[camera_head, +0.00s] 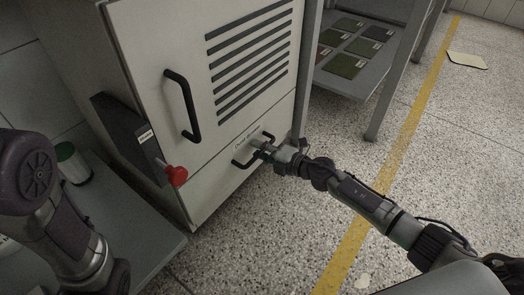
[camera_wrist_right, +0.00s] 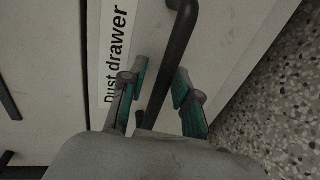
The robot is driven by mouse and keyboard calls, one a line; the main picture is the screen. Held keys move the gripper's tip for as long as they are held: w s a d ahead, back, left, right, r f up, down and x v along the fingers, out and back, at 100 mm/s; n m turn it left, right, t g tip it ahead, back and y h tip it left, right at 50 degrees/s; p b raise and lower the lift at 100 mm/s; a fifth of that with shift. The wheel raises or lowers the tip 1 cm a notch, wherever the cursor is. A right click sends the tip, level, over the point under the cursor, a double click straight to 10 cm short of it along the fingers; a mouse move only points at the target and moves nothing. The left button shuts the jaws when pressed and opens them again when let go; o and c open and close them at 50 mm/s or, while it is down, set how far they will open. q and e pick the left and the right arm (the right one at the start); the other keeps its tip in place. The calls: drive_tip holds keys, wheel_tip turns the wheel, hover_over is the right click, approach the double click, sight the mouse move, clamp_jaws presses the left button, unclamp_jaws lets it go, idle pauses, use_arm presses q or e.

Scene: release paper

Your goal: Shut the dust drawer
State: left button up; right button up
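The dust drawer (camera_head: 212,198) is the pale lower front of the cabinet, below the door. Its black bar handle (camera_head: 240,163) also shows in the right wrist view (camera_wrist_right: 180,40), beside the "Dust drawer" label (camera_wrist_right: 116,55). My right gripper (camera_head: 258,146) is at the handle. In the right wrist view its teal-padded fingers (camera_wrist_right: 158,92) stand apart on either side of the bar, with gaps visible. How far the drawer stands out, if at all, I cannot tell. My left arm is at the left edge of the head view; its gripper is out of sight.
The upper door (camera_head: 150,60) has a black handle (camera_head: 182,105) and dark vent slots. A red knob (camera_head: 176,176) sticks out by a dark box (camera_head: 128,130). A grey shelf (camera_head: 350,85) with sample plates stands right. The speckled floor (camera_head: 270,230) in front is clear.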

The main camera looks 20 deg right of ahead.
drive_tip(key=shift+s+d, duration=0.1)
drive_tip(key=v, duration=1.1)
drive_tip(key=shift+s+d, duration=0.2)
drive_tip(key=shift+s, duration=0.15)
